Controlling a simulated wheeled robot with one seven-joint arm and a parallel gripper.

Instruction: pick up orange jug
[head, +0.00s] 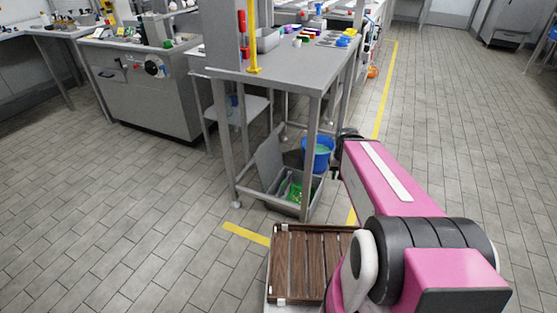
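A small orange object (373,71) is on the floor at the far side of the grey table, near the yellow floor line. It may be the orange jug, but it is too small to tell its shape. My pink arm reaches forward from the lower right. My gripper (340,168) is at its far end, beside the table's right front leg and far nearer to me than the orange object. The dark fingers are mostly hidden, so I cannot tell whether they are open.
A grey table (290,78) with small items stands ahead. Under it are a blue bucket (317,155) and a grey bin (290,192). A brown slatted wooden surface (300,262) lies in front of me. A grey cabinet (150,88) stands left. Tiled floor is open on the right.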

